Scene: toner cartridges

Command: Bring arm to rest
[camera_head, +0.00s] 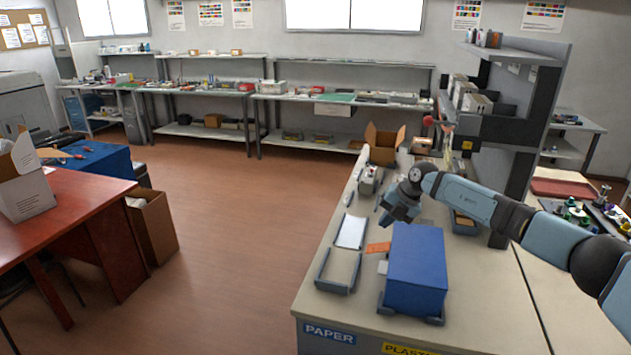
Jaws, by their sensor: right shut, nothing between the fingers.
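My right arm comes in from the right edge and reaches over the beige workbench (470,290). My right gripper (388,221) points down at the far side of the blue box (416,268), beside the trays. It is shut with nothing held. Whether its tips touch anything below is too small to tell. My left arm and gripper are not in this view.
On the bench lie a white-lined tray (351,231), an empty grey tray (339,270) and an orange card (378,247). An open cardboard box (382,146) stands at the back. A dark shelf unit (515,125) rises close behind my arm. A red-brown table (60,215) stands left, with open floor between.

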